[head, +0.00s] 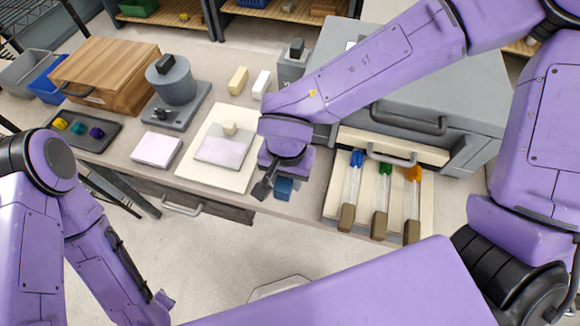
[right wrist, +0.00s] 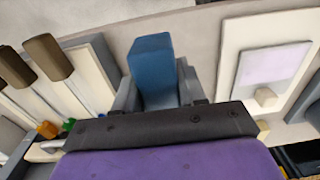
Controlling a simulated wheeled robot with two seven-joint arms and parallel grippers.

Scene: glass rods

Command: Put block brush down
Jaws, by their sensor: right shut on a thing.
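The block brush shows as a blue block (head: 284,187), low at the table's front edge in the head view. It stands out large and upright in the right wrist view (right wrist: 152,70). My right gripper (head: 272,186) is shut on it, with a grey finger on either side. The lower end of the brush is partly hidden by the gripper. I cannot tell whether it touches the table. The left gripper is not in view; only my left arm shows at the lower left.
Left of the gripper, a cream board (head: 246,122) bears a pale lilac plate (head: 222,152). To the right, a cream rack (head: 337,196) holds glass rods with blue, green and orange ends. A grey machine (head: 395,100) stands behind it. A lilac slab (head: 156,149) lies farther left.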

